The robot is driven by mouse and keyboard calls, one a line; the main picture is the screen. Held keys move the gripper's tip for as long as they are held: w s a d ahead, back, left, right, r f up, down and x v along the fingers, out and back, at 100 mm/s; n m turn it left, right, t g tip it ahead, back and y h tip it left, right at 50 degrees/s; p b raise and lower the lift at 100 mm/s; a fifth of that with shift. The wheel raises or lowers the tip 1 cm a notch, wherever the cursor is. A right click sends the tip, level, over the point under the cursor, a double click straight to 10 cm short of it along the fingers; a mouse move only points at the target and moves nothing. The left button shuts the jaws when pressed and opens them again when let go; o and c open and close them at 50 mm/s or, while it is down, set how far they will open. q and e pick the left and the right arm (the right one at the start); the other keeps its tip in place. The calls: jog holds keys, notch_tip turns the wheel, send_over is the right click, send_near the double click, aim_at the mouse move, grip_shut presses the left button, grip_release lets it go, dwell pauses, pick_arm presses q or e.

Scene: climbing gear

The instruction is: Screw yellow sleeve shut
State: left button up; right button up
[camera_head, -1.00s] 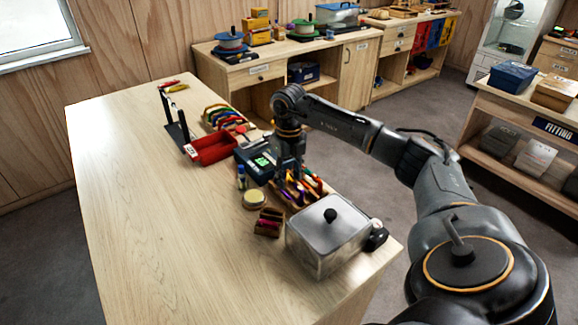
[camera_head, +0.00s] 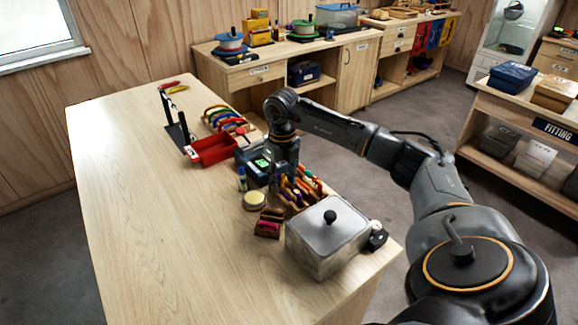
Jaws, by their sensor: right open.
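A wooden rack (camera_head: 314,203) near the right edge of the bench holds several small coloured pieces of gear, among them red, orange, green and purple ones. A yellow-orange piece (camera_head: 303,181) shows among them, but it is too small to tell whether it is the yellow sleeve or how far a sleeve is screwed. My right gripper (camera_head: 279,186) points down at the left end of the rack, beside the blue device. It is open. Its fingertips are small and dark, and I cannot tell whether they touch anything. My left gripper is out of view.
A lidded metal box (camera_head: 328,240) stands in front of the rack. A round pale tin (camera_head: 254,200), a blue bottle (camera_head: 242,178) and a small brown holder (camera_head: 269,223) stand left of the gripper. A red tray (camera_head: 211,150) lies behind. The bench's left side is clear.

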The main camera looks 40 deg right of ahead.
jog(key=shift+a, duration=0.4)
jog(key=shift+f, duration=0.15)
jog(key=shift+f+b, duration=0.9)
jog(key=shift+f, duration=0.4)
jog(key=shift+d, duration=0.1)
jog(key=shift+s+d, duration=0.15)
jog(key=shift+d, duration=1.4)
jog(key=shift+r, duration=0.15)
jog(key=shift+r+p, duration=0.85)
jog(key=shift+r, duration=0.5)
